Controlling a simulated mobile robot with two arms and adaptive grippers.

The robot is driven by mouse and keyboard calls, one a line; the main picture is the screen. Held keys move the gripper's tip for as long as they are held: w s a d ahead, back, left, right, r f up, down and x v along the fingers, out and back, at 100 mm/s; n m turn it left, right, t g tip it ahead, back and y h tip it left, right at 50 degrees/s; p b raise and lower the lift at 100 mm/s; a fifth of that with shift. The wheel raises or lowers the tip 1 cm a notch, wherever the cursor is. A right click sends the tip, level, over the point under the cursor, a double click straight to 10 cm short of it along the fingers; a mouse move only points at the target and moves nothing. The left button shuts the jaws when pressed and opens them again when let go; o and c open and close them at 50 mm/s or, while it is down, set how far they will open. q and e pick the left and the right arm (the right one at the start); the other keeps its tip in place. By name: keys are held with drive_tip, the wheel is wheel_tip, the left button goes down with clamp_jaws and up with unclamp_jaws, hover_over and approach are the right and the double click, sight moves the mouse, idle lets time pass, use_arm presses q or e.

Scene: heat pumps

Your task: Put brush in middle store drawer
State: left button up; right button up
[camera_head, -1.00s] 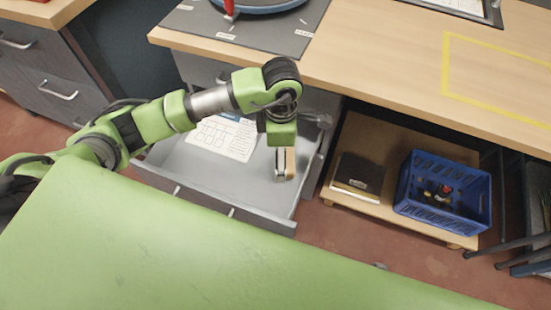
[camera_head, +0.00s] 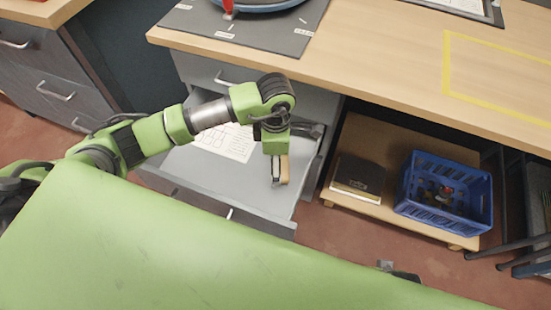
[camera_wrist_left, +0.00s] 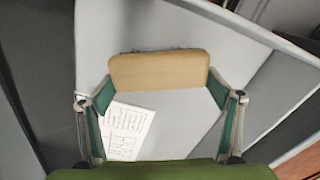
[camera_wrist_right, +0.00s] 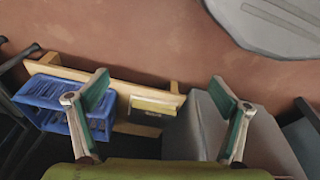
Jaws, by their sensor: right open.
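The brush, a pale wooden block with a dark bristle edge, shows in the left wrist view (camera_wrist_left: 160,71) and in the head view (camera_head: 284,168). My left gripper (camera_wrist_left: 160,84) has its fingertips at the two ends of the brush and holds it over the grey drawer. The drawer (camera_head: 262,203) is pulled out under the table, below a closed drawer front (camera_head: 225,82). A printed sheet (camera_head: 228,143) lies on its floor. Whether the brush touches the drawer floor, I cannot tell. My right gripper (camera_wrist_right: 160,78) is open and empty above the floor.
A low wooden shelf (camera_head: 385,213) to the right holds a dark box (camera_head: 359,175) and a blue crate (camera_head: 443,205) with small items. The wooden tabletop (camera_head: 390,65) overhangs behind the drawer. Another drawer cabinet (camera_head: 50,75) stands at the left.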

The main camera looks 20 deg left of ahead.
use_arm(q)
drive_tip(key=o, duration=0.3)
drive_tip(key=shift+r, duration=0.15)
wheel_tip(320, 180, up, 6)
drive_tip(key=shift+r+p, duration=0.25)
drive_tip(key=shift+p, duration=0.35)
drive_tip(key=shift+r, duration=0.5)
use_arm(e)
drive_tip(key=f, duration=0.2)
drive_tip(key=s+f, duration=0.1)
drive_tip(key=f, duration=0.1)
drive_tip(key=shift+s+d, duration=0.1)
drive_tip(key=shift+s, duration=0.1)
